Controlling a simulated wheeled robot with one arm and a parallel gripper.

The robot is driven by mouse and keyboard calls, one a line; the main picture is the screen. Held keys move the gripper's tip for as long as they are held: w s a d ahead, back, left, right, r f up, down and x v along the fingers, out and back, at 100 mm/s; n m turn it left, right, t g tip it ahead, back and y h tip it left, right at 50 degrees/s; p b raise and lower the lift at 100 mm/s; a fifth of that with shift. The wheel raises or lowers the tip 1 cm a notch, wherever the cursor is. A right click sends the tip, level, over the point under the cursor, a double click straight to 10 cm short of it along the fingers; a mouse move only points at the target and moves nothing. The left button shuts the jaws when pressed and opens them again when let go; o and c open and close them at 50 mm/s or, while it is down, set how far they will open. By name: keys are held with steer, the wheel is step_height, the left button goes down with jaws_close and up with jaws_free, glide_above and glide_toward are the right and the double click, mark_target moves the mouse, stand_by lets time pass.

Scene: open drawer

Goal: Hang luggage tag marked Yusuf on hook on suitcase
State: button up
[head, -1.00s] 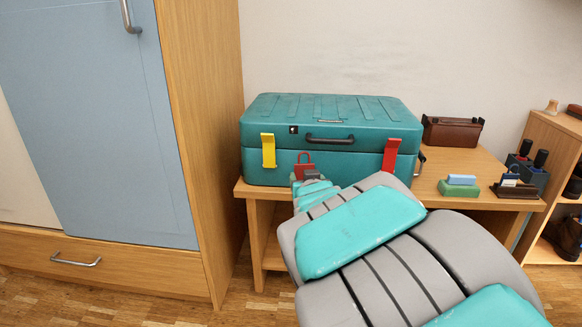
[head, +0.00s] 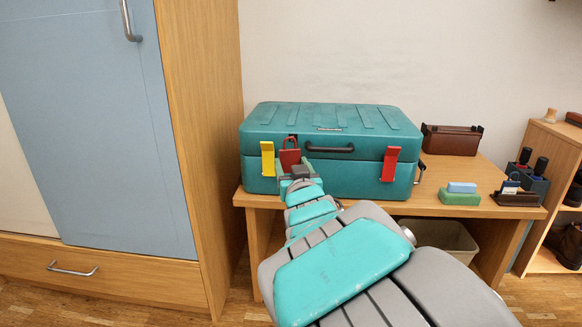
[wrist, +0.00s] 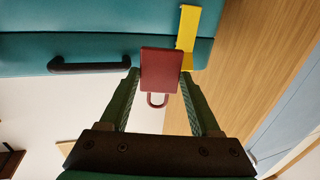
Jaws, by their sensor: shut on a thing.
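The dark red luggage tag (head: 289,158) with its loop on top is held upright in front of the suitcase (head: 400,128). No name is readable on it. My gripper (head: 296,171) is shut on the tag; in the wrist view the gripper (wrist: 160,84) has a finger on each side of the tag (wrist: 160,66). The teal suitcase lies on a wooden table. A yellow clip-like piece (head: 267,160) is left of the tag and a red one (head: 390,163) is at the right. The small black fitting on the suitcase front is mostly hidden behind the tag's loop.
A black handle (head: 330,149) is just right of the tag. A tall cabinet (head: 200,130) stands close on the left. A brown case (head: 452,139), a green and blue block (head: 460,194) and a dark holder (head: 515,193) are on the table's right.

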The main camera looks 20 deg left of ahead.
mark_target(295, 162)
steer(key=shift+w+a+f+p, duration=0.1)
steer(key=shift+w+a+p, duration=0.1)
steer(key=shift+w+p, duration=0.4)
steer(key=shift+w+a+p, duration=0.15)
steer(key=shift+w+p, duration=0.1)
steer(key=shift+w, duration=0.65)
steer(key=shift+w+a+f+p, duration=0.1)
steer(key=shift+w+a+p, duration=0.1)
steer(key=shift+w+p, duration=0.4)
steer(key=shift+w+a+f+b, duration=0.2)
steer(key=shift+w+f+b, duration=0.45)
steer(key=shift+w, duration=0.15)
steer(key=o, duration=1.6)
steer(key=shift+c, duration=0.2)
